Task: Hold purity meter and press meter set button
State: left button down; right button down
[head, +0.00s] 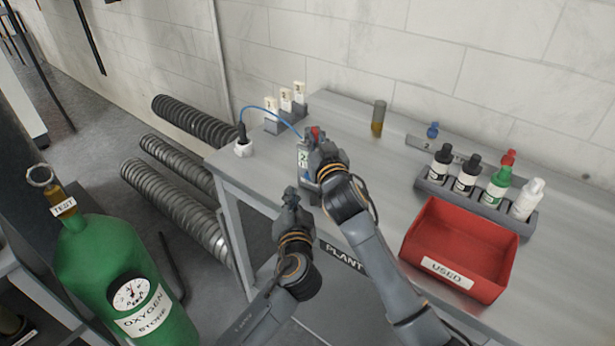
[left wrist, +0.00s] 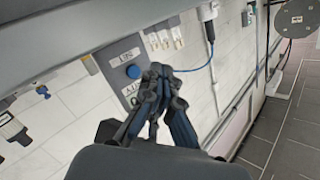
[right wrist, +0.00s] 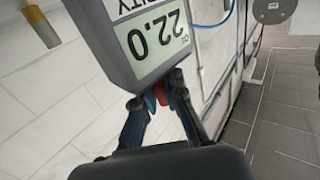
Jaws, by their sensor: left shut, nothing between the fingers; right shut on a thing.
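The grey purity meter (head: 304,158) is held upright above the bench by my right gripper (head: 318,150), which is shut on it. In the right wrist view the meter (right wrist: 118,72) fills the upper middle, upside down, its display (right wrist: 158,38) reading 22.0. In the left wrist view, the meter face (left wrist: 118,58) shows a round blue set button (left wrist: 133,71) beside a SET label. My left gripper (head: 291,195) is shut and empty, below and in front of the meter. Its fingertips (left wrist: 160,70) appear just right of the button; I cannot tell whether they touch it.
A blue cable runs to a white socket piece (head: 243,149) on the grey bench (head: 262,178). A red USED bin (head: 455,268) and a rack of several bottles (head: 475,195) stand right. A green oxygen cylinder (head: 120,250) is at left. Bench space is clear around the amber vial (head: 378,128).

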pick_arm(q)
jog(key=shift+w+d, duration=0.45)
jog(key=shift+w, duration=0.35)
jog(key=shift+w+d, duration=0.45)
jog(key=shift+w, duration=0.3)
jog(key=shift+w, duration=0.15)
jog(key=shift+w+d, duration=0.15)
jog(key=shift+w, duration=0.25)
dwell(0.4)
